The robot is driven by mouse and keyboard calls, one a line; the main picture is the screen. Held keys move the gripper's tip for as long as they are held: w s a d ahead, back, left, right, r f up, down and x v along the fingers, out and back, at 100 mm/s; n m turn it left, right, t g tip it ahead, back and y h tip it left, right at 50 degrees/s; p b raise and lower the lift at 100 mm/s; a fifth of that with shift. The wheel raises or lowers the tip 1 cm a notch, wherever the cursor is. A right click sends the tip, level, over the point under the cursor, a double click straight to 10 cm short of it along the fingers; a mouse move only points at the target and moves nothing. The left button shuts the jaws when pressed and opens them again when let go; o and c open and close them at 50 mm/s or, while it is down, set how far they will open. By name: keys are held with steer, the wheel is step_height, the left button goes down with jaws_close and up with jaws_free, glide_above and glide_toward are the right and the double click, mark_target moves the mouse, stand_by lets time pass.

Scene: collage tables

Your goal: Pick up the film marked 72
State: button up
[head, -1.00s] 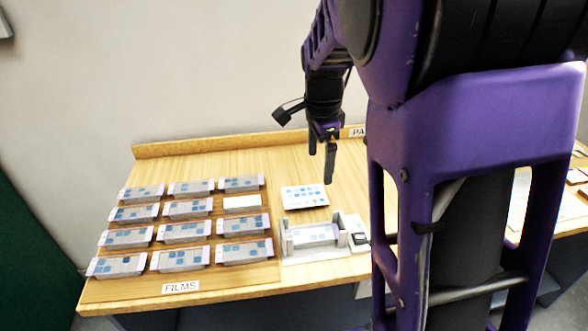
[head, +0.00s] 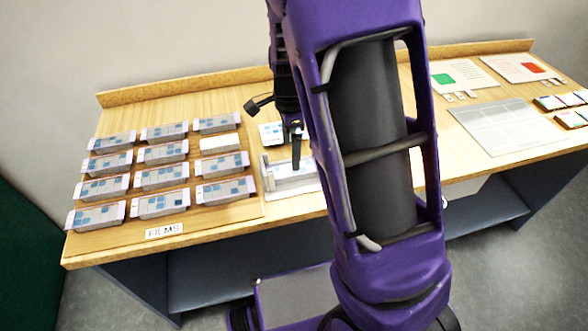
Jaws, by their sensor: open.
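Several films stand in rows on a wooden board at the left of the table, among them one at the front left (head: 95,215) and one at the back right (head: 217,123). They are pale, with grey and blue squares. Their markings are too small to read, so I cannot tell which film is 72. A grey holder (head: 268,182) stands right of the rows; in the earlier view a film lies in it. My gripper (head: 294,150) is open, points down and overlaps the holder in the picture. I see nothing between its fingers. My arm hides the holder's right side.
A FILMS label (head: 164,231) lies at the front edge. A plain white block (head: 220,143) sits among the films. A patterned card (head: 270,133) lies behind the holder. At right are a grey panel (head: 500,128), green (head: 462,76) and red (head: 515,68) marked cards, and small dark-edged pieces.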

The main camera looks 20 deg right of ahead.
steer(key=shift+w+f+b, duration=0.1)
steer(key=shift+f+b, duration=0.45)
steer(key=shift+f, duration=2.05)
